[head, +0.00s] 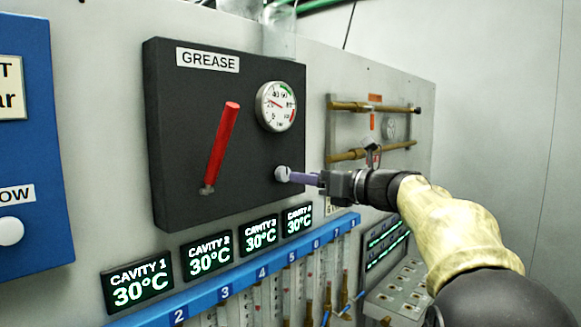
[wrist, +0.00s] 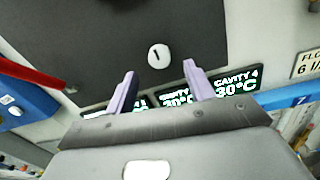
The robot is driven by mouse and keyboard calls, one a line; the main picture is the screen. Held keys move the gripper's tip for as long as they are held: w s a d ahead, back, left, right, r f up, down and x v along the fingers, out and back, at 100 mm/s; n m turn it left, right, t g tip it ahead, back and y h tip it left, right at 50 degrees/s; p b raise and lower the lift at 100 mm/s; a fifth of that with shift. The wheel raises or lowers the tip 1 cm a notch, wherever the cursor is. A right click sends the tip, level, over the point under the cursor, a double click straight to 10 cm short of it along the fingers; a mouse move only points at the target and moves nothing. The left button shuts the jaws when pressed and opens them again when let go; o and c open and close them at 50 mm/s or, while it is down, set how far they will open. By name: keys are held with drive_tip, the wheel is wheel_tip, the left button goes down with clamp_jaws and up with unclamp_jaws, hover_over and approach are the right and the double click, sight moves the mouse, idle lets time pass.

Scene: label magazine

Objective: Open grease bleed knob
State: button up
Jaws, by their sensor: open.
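The grease bleed knob (head: 282,174) is a small pale round knob on the lower right of the black GREASE panel (head: 180,120). In the wrist view the knob (wrist: 158,55) is a white disc with a dark upright slot mark, just beyond the fingertips and roughly centred between them. My gripper (head: 294,177) reaches in from the right with its purple fingers close to the knob. In the wrist view my gripper (wrist: 160,69) is open and empty, its two fingers spread apart. I cannot tell from the head view whether the fingers touch the knob.
A red lever (head: 222,145) stands out left of the knob, and a round gauge (head: 276,106) sits above it. Cavity displays (head: 261,233) and a blue numbered rail (head: 250,270) lie below. Brass pipes (head: 360,106) are at the right.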

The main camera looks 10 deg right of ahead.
sight(287, 174)
drive_tip(key=p+x, duration=0.2)
drive_tip(key=x, duration=0.4)
drive_tip(key=shift+f, duration=0.1)
drive_tip(key=shift+a, duration=0.1)
drive_tip(key=shift+s, duration=0.1)
drive_tip(key=shift+c, duration=1.2)
drive_tip(key=c, duration=0.7)
